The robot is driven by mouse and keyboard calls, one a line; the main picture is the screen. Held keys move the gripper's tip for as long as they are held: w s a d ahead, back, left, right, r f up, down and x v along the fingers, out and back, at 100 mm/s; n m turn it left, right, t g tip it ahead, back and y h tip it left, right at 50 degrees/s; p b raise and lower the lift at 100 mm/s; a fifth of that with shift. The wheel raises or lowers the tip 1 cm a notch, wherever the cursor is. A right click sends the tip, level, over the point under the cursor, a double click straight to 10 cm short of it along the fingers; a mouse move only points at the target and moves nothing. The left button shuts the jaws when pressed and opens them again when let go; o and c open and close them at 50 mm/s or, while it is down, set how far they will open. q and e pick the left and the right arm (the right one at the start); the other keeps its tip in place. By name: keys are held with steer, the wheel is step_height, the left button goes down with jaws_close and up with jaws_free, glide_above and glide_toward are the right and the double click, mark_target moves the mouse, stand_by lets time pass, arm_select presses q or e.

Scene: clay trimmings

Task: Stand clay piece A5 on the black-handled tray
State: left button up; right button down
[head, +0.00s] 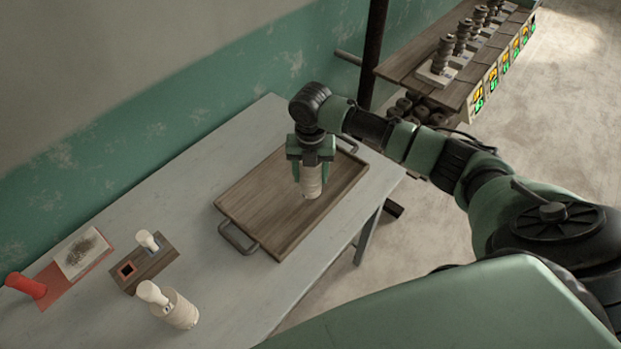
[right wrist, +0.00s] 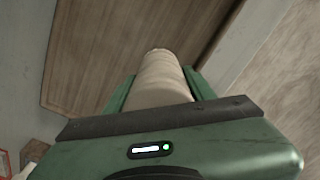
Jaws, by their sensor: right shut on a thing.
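My right gripper (head: 311,172) is shut on a pale, ribbed clay piece (head: 311,184). No label is readable on the held piece. The tray has dark handles at its near left and far right ends. My left gripper is not in view.
A small wooden block (head: 150,268), a red mat (head: 58,280) and a red-handled object (head: 27,287) lie further left. A shelf (head: 425,75) with clay stacks stands at the back right.

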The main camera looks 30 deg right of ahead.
mark_target(311, 182)
step_height(311, 182, down, 2)
steer(key=shift+f, duration=0.45)
steer(key=shift+f, duration=0.1)
steer(key=c, duration=0.5)
jaws_free()
steer(key=shift+r, duration=0.2)
step_height(311, 182, up, 12)
steer(key=shift+f+b, duration=0.1)
steer(key=shift+b, duration=0.75)
steer(key=shift+s+f, duration=0.1)
